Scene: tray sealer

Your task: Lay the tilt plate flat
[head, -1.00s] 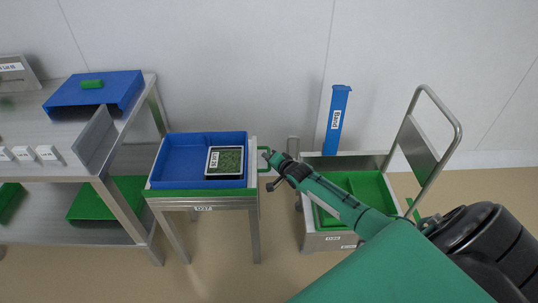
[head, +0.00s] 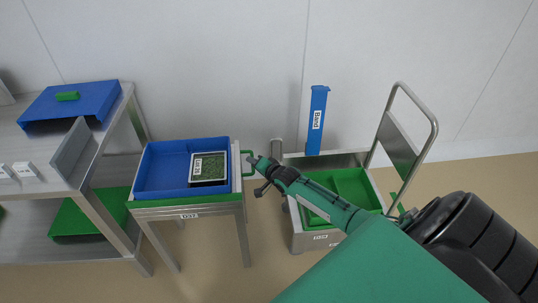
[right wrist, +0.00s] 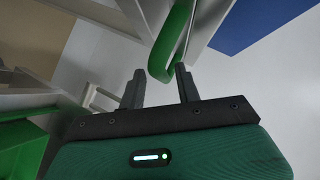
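The plate (head: 190,210), green-edged, lies on top of a small metal stand and carries a blue tray (head: 163,172). I cannot tell its exact tilt. A black-and-white box with a green speckled top (head: 209,168) lies in the tray. A green loop handle (head: 249,163) sticks out at the plate's right side; it also shows in the right wrist view (right wrist: 174,42). My right gripper (head: 256,173) is just right of the handle. In the right wrist view, its two fingers (right wrist: 160,84) are apart, with the handle beyond and between their tips, seemingly not gripped. My left gripper is out of view.
A cart with a green tray (head: 350,187) and a tall rail (head: 436,130) stands at the right. A blue post (head: 317,120) rises behind it.

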